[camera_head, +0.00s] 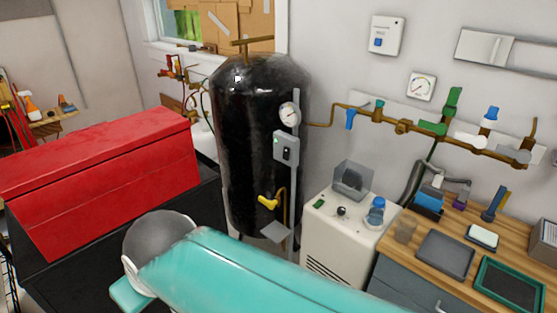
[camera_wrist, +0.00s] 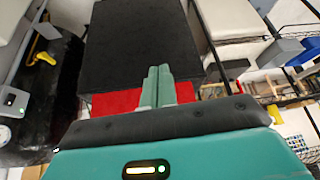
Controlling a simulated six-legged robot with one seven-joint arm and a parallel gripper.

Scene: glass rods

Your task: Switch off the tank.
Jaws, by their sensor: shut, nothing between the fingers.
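The tank (camera_head: 245,140) is a tall, glossy black cylinder standing upright behind my teal arm in the head view. A grey switch box (camera_head: 286,148) with a small green light and a dark switch is mounted on its front, below a round gauge (camera_head: 290,115). A yellow valve handle (camera_head: 268,201) sits lower down. In the wrist view, part of the tank (camera_wrist: 55,85) lies at the left, with the switch box (camera_wrist: 14,101) at the left edge. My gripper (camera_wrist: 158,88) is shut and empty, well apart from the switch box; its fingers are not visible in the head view.
A red chest (camera_head: 100,165) on a black base stands left of the tank. A white machine (camera_head: 345,230) and a wooden-topped bench (camera_head: 450,250) stand to the right. Brass piping with coloured valves (camera_head: 403,127) runs along the wall.

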